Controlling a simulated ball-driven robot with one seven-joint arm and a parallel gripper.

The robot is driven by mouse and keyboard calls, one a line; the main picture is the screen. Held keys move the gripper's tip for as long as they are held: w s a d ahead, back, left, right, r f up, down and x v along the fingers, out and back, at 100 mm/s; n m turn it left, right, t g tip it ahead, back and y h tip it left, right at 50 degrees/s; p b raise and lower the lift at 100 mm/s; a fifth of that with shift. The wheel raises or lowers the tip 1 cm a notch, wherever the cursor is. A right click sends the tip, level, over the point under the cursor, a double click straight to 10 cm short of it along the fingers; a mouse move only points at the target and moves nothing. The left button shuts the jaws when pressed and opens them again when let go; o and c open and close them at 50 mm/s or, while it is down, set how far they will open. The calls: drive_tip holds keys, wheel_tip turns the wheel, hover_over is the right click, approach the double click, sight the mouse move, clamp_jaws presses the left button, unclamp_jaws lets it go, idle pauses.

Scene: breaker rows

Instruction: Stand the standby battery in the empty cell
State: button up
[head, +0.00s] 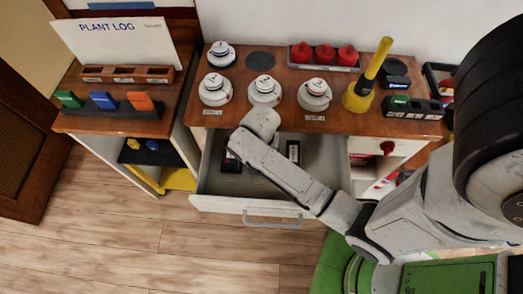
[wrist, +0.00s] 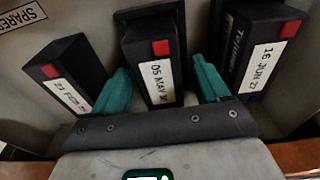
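Several black batteries with red squares and white date labels lie in the open drawer (head: 322,160). In the wrist view the middle battery (wrist: 150,55) reads 05 MAY, the left battery (wrist: 62,78) has a label I cannot read fully, and the right battery (wrist: 262,62) reads 16 JUN. My gripper (wrist: 165,88) has its teal fingers on either side of the middle battery, with a narrow gap visible at the right finger. In the head view my arm hides the gripper. A black slotted block (head: 412,112) with a green piece stands on the counter's right; I cannot tell whether it has the empty cell.
The wooden counter (head: 290,118) above the drawer holds white round insulators (head: 264,90), a tray of red knobs (head: 324,56) and a yellow-handled tool (head: 366,80). A left-hand shelf has a rack of coloured tabs (head: 104,104). A SPARES label (wrist: 20,18) shows on the drawer.

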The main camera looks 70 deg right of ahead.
drive_tip(key=shift+r, duration=0.1)
wheel_tip(320, 180, up, 12)
drive_tip(key=a, duration=0.1)
drive_tip(key=shift+s+a, duration=0.2)
drive_tip(key=shift+s, duration=0.05)
idle(0.5)
